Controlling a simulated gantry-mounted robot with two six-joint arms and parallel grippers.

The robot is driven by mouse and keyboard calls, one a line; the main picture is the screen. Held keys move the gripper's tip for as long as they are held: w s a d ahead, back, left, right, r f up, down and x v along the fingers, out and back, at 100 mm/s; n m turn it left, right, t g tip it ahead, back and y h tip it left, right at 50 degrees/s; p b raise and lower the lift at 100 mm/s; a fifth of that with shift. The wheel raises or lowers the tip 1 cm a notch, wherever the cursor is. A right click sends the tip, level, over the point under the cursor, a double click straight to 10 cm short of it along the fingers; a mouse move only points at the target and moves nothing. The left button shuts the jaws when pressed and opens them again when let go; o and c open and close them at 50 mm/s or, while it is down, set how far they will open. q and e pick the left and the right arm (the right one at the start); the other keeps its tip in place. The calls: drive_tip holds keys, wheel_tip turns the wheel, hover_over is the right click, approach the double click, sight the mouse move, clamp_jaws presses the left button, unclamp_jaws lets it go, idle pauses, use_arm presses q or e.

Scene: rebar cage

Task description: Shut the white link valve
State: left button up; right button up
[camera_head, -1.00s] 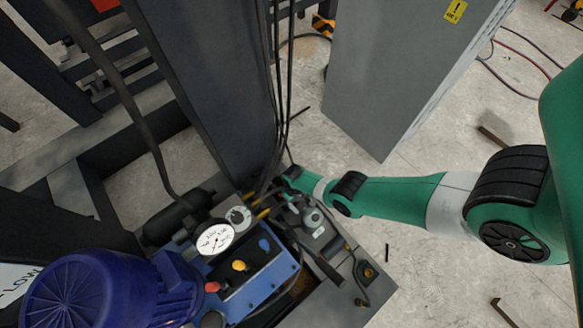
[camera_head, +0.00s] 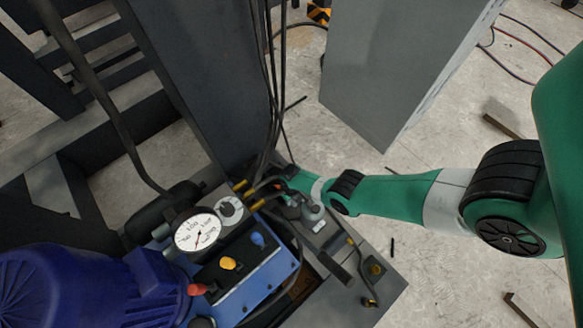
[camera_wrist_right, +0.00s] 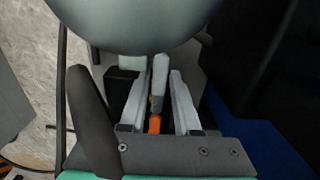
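In the right wrist view, a slim white lever-like piece (camera_wrist_right: 159,78) stands between the fingers of my right gripper (camera_wrist_right: 160,88). It looks like the white link valve's handle, but I cannot be sure. The two pale fingers stand apart, one on each side of it, and gaps show. An orange part (camera_wrist_right: 154,124) lies below it. In the head view my right gripper (camera_head: 287,193) is small and partly hidden among the fittings behind the pump block, beside a grey fitting (camera_head: 313,213). The valve cannot be made out there. My left gripper is not in view.
A blue block (camera_head: 255,274) with red, yellow and blue knobs stands in front, beside a white-faced gauge (camera_head: 198,232) and a blue motor (camera_head: 75,285). Black hoses (camera_head: 272,90) rise behind the gripper. A grey cabinet (camera_head: 395,65) stands at the back.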

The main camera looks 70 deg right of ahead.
clamp_jaws()
idle(1.1)
